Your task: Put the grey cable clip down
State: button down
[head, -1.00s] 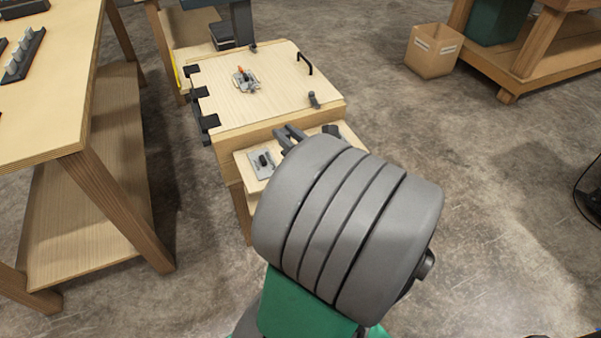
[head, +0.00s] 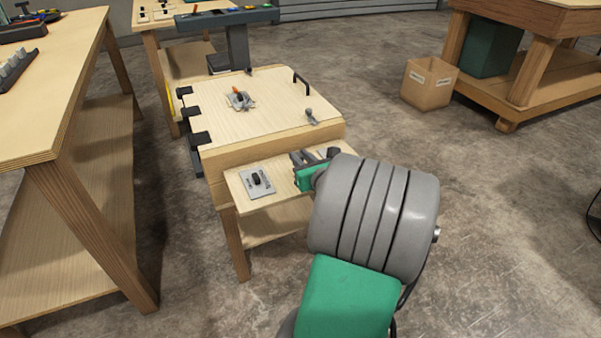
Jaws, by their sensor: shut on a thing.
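My gripper (head: 302,158) is just above the right part of the low front shelf of the wooden console (head: 225,165). It is shut on a small grey thing, taken as the grey cable clip. The clip is too small and too hidden by the fingers and my wrist to make out its shape or whether it touches the shelf.
A plate with a black knob (head: 257,181) is on the shelf's left; another plate (head: 330,152) is partly hidden beyond my gripper. The console's lid carries an orange-tipped clamp (head: 240,98), a grey post (head: 311,117) and a black handle (head: 302,81). A workbench (head: 60,75) stands left.

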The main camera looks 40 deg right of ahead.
notch_tip(320, 180, down, 4)
jog(key=shift+w+r+b, duration=0.1)
jog(key=shift+w+b, duration=0.05)
jog(key=shift+b, duration=1.05)
jog(key=shift+r, duration=0.2)
jog(key=shift+f, duration=0.15)
jog(key=c, duration=1.3)
grip_release()
